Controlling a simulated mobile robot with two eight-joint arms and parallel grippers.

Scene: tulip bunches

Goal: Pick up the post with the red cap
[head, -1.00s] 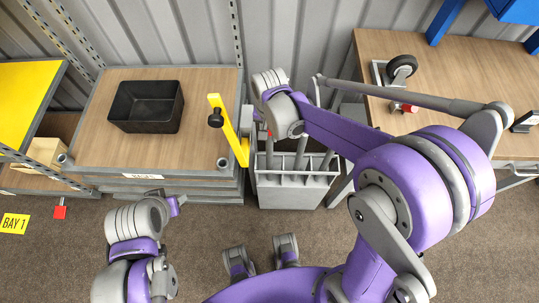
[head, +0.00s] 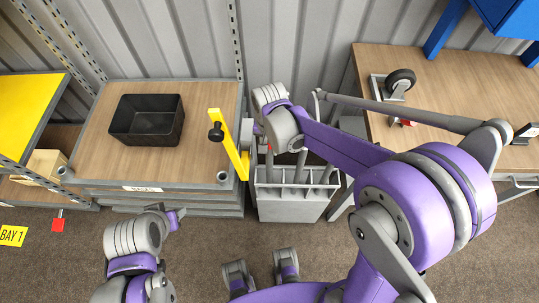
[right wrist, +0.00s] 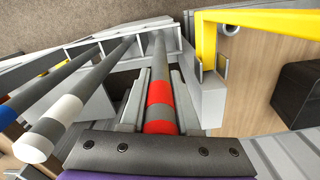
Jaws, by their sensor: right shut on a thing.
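The post with the red cap (right wrist: 160,92) stands in the grey slotted rack (head: 292,205). Red bands with grey between them show on its top in the right wrist view. My right gripper (right wrist: 155,112) has its two jaws on either side of this post and is shut on it. In the head view the right gripper (head: 261,142) is above the rack's left end, partly covered by my wrist; only a bit of red shows beneath. My left gripper (head: 178,215) is low at left, away from the rack; its jaws are too small to judge.
Other posts stand in the rack, one white-capped (right wrist: 38,140) and one blue-capped (right wrist: 8,115). A yellow bracket (head: 222,135) rises close left of the right gripper. A black bin (head: 147,140) sits on the left bench (head: 200,110). A workbench (head: 440,85) is at right.

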